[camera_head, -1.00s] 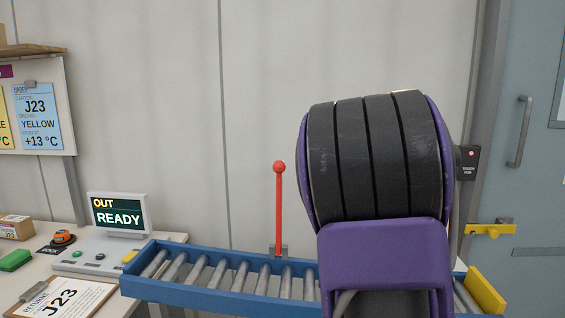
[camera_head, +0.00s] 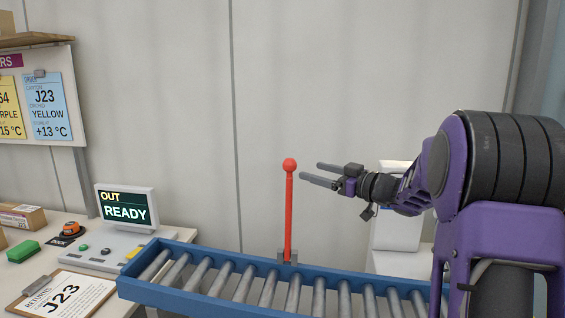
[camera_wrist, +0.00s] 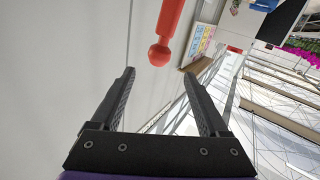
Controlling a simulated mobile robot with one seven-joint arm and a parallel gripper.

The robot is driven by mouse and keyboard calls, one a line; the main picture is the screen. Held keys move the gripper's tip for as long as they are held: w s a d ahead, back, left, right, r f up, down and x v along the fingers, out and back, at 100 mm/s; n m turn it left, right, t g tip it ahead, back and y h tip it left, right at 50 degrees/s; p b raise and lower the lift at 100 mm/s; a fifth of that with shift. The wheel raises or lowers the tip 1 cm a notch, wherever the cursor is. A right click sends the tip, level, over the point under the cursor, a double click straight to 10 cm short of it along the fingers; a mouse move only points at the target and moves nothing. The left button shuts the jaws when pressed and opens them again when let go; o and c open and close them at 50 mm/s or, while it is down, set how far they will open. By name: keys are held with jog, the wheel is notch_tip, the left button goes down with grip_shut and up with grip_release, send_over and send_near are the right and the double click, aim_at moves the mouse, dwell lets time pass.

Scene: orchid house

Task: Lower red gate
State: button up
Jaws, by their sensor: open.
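The red gate (camera_head: 289,215) is an upright red bar with a round knob on top, set in a grey bracket at the far side of the roller conveyor (camera_head: 190,292). My gripper (camera_head: 310,174) is open and empty, just right of the bar's upper part and apart from it in the head view. In the wrist view the red bar and its knob (camera_wrist: 159,54) hang in from the top, ahead of my open fingers (camera_wrist: 158,85) and roughly between their lines. The wrist picture is turned, so the knob end points downward there.
A white object (camera_head: 396,235) stands behind my arm. The wall behind the bar is bare.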

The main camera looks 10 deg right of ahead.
jog(key=x, duration=1.3)
jog(key=shift+w, duration=0.1)
grip_shut()
jog(key=shift+d, duration=0.1)
dwell(0.8)
